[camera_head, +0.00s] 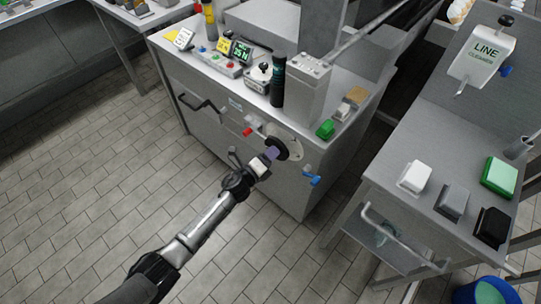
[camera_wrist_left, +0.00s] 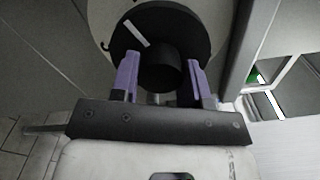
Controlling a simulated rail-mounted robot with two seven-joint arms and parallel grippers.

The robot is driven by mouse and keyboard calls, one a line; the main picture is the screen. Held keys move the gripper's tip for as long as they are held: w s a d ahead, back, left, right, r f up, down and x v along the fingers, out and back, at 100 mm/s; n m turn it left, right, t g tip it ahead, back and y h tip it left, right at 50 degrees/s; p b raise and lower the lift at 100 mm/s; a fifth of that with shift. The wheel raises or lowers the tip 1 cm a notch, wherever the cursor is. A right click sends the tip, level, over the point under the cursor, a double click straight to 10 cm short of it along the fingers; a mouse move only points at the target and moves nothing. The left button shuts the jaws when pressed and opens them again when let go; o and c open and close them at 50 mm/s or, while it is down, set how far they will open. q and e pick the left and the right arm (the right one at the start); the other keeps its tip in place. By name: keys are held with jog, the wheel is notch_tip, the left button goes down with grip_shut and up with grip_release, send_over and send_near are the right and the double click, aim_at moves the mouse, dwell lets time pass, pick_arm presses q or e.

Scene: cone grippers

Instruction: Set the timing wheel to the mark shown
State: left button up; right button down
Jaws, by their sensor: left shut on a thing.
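The timing wheel (camera_head: 283,147) is a black disc with a round hub on the front of the grey machine cabinet. In the left wrist view the wheel (camera_wrist_left: 190,25) has a white line (camera_wrist_left: 135,34) at its upper left, and a pale plate (camera_wrist_left: 99,22) shows behind it. My left gripper (camera_head: 272,153) is at the wheel. In the left wrist view its purple fingers (camera_wrist_left: 160,64) are shut on the black hub, one on each side. I cannot read any mark on the plate. My right gripper is not in view.
A red knob (camera_head: 247,132) and a blue handle (camera_head: 312,178) flank the wheel. A side bench (camera_head: 408,130) stands right; tiled floor lies open left.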

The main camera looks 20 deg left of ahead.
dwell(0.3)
pick_arm(q)
jog(key=o, duration=0.9)
jog(key=shift+o, duration=0.2)
jog(key=shift+s, duration=0.1)
jog(key=p+v, duration=0.3)
jog(key=v, duration=1)
jog(key=shift+s+a, duration=0.2)
jog(key=shift+s, duration=0.1)
